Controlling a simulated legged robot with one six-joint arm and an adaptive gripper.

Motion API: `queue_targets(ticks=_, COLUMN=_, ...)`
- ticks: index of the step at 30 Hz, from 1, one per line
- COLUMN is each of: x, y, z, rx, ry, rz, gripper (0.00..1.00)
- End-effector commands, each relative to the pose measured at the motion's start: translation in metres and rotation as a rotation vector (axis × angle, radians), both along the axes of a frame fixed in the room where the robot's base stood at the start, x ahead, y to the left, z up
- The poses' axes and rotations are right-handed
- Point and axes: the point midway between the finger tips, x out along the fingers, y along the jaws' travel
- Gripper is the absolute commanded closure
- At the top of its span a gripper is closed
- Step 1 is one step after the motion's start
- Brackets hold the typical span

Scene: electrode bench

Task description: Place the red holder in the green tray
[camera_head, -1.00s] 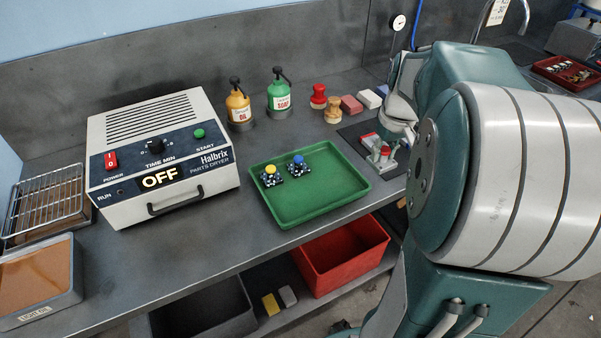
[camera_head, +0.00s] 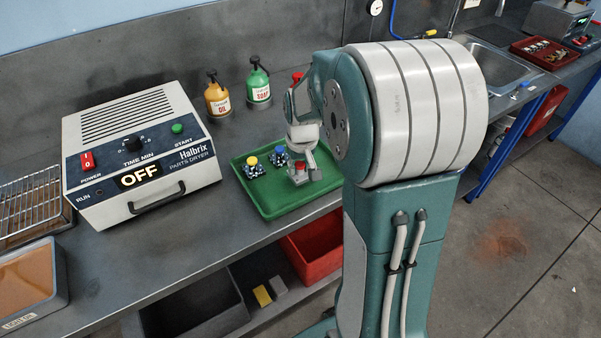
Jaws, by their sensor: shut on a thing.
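The green tray (camera_head: 276,208) lies on the bench to the right of the dryer. Two small dark speckled holders stand in its left part, one with a yellow top (camera_head: 252,162) and one with a blue top (camera_head: 280,152). My gripper (camera_head: 302,172) is over the right part of the tray, pointing down. It is shut on the red holder (camera_head: 300,167), whose red top shows between the fingers. The fingers hide most of the holder, and I cannot tell whether it touches the tray floor.
The parts dryer (camera_head: 140,150) reads OFF. An oil bottle (camera_head: 217,98) and a soap bottle (camera_head: 259,85) stand behind the tray. A wire rack (camera_head: 30,205) is at the far left. A red bin (camera_head: 318,250) sits on the shelf below. My arm hides the bench to the right.

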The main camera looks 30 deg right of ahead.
Motion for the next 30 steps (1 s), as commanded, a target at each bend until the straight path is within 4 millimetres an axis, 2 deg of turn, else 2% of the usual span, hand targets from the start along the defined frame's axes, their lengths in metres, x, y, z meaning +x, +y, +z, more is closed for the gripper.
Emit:
queue_targets(ticks=1, x=-0.002, y=-0.001, z=-0.011, rx=0.001, ry=0.007, rz=-0.001, gripper=1.00)
queue_targets(ticks=5, x=-0.001, y=-0.001, z=-0.024, rx=0.001, ry=0.002, rz=-0.002, gripper=1.00)
queue_targets(ticks=15, x=-0.001, y=-0.001, z=-0.027, rx=0.001, ry=0.002, rz=-0.002, gripper=1.00)
queue_targets(ticks=16, x=-0.001, y=-0.001, z=-0.027, rx=0.001, ry=0.002, rz=-0.002, gripper=0.51)
queue_targets(ticks=17, x=-0.001, y=-0.001, z=-0.027, rx=0.001, ry=0.002, rz=-0.002, gripper=0.38)
queue_targets(ticks=18, x=-0.001, y=-0.001, z=-0.027, rx=0.001, ry=0.002, rz=-0.002, gripper=0.30)
queue_targets(ticks=30, x=-0.001, y=-0.002, z=-0.024, rx=0.000, ry=0.001, rz=-0.002, gripper=0.30)
